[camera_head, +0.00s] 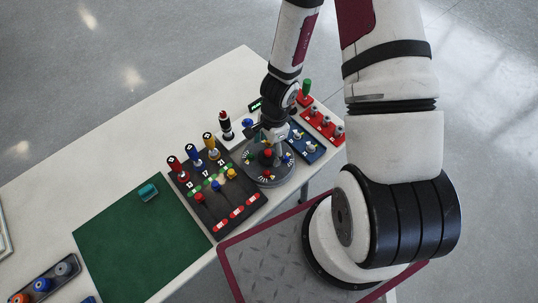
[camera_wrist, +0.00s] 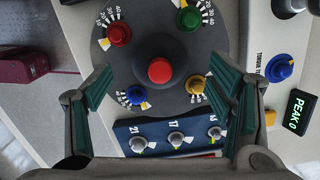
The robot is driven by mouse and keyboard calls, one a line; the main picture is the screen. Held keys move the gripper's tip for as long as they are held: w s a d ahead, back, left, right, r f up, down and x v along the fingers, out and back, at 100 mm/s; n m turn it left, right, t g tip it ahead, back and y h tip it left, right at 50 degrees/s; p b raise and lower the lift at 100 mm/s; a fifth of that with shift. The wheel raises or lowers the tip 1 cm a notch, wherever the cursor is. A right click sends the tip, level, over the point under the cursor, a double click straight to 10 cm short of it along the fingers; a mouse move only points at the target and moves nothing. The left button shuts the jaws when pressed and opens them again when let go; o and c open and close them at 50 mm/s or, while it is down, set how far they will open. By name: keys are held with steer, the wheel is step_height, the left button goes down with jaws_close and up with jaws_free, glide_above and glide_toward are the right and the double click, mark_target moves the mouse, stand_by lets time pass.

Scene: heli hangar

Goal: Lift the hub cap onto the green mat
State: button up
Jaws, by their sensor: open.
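A red cap (camera_wrist: 160,70) sits on the dark raised hub (camera_wrist: 160,50) at the middle of a round grey dial plate (camera_head: 268,174); I take this red cap to be the hub cap. In the head view it shows small below my gripper (camera_head: 270,140). In the wrist view my gripper (camera_wrist: 163,90) is open and empty, its two green-padded fingers apart, one on each side of the hub. Nothing shows between the pads touching them. The green mat (camera_head: 135,240) lies flat on the table's left part in the head view.
A teal block (camera_head: 148,192) lies on the mat's far part. A dark panel with knobs and switches (camera_head: 215,190) stands between mat and dial plate. A blue panel (camera_head: 304,146) and a red one (camera_head: 322,123) lie right of the plate. Coloured knobs ring the hub.

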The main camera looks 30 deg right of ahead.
steer(key=shift+a+f, duration=0.15)
steer(key=shift+f, duration=0.9)
steer(key=c, duration=1.2)
steer(key=shift+r, duration=0.1)
steer(key=shift+c, duration=0.2)
